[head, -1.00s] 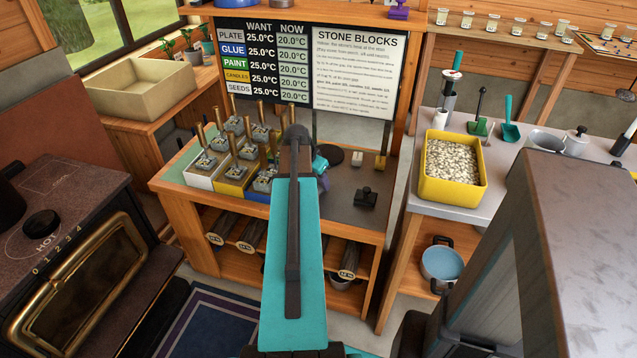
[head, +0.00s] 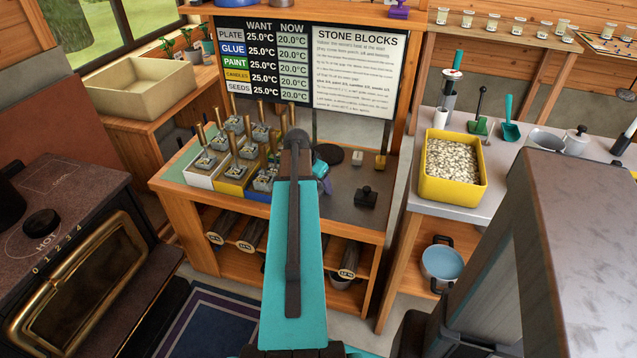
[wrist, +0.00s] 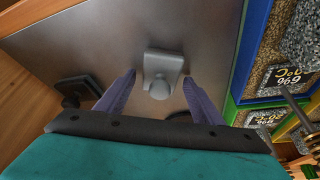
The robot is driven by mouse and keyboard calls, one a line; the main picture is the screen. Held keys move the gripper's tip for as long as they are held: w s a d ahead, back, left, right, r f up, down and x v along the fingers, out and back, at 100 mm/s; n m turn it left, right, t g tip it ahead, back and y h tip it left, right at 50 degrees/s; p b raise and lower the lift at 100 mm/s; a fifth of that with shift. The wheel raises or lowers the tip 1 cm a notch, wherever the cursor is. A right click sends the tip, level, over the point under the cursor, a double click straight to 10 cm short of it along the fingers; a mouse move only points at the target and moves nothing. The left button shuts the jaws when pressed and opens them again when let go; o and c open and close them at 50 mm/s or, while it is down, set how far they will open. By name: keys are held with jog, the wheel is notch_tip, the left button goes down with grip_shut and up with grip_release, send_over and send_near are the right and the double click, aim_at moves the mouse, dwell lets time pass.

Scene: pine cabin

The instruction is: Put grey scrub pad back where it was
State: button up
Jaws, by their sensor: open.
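In the wrist view a light grey piece with a rounded knob (wrist: 160,72) rests on the grey metal bench top (wrist: 110,50). It looks like the grey scrub pad, though I cannot be sure. My gripper (wrist: 159,80) is open, its two purple fingers apart on either side of the piece in the picture. I see no contact, and the height gap is unclear. In the head view my arm hides the piece, and only part of my gripper (head: 322,172) shows beside the arm.
A black knobbed block (head: 366,197) sits right on the bench, with a black disc (head: 329,156) behind. Several filled bins with upright handles (head: 235,165) stand left. A sign board (head: 310,70) rises at the back. A yellow tub (head: 453,190) stands on the right-hand table.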

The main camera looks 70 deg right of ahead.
jog(key=v, duration=1.2)
dwell(0.3)
jog(key=shift+r, duration=0.15)
dwell(0.6)
